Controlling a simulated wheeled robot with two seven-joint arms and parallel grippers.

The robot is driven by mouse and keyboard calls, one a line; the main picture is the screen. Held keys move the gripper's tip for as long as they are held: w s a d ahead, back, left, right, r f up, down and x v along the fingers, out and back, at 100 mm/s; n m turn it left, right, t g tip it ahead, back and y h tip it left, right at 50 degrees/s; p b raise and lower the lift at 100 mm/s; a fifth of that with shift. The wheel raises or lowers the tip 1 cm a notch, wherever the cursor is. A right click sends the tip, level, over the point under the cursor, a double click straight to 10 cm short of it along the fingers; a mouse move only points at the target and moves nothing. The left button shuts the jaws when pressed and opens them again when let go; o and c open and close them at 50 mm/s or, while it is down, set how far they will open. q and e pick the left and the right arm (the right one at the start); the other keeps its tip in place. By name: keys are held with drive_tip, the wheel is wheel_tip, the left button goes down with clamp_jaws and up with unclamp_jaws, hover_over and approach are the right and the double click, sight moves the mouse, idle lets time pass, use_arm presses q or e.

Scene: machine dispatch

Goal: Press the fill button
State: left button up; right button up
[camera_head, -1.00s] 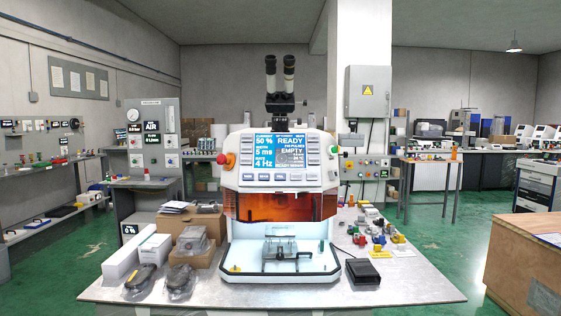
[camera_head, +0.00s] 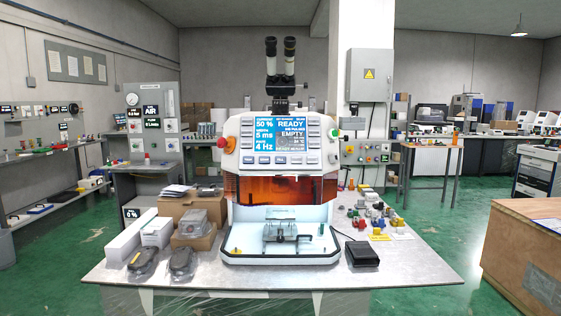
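A white machine (camera_head: 280,190) with a microscope on top stands on the metal table. A grey panel (camera_head: 152,122) at the back left carries a display reading AIR and small coloured buttons. I cannot read any label saying fill, so I cannot tell which button it is. Neither of my grippers is in view.
The table (camera_head: 400,265) holds boxes and bagged parts on the left, and a black pedal (camera_head: 362,253) and small coloured parts on the right. A wooden crate (camera_head: 520,255) stands at the right. Green floor (camera_head: 90,240) is open to the left of the table.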

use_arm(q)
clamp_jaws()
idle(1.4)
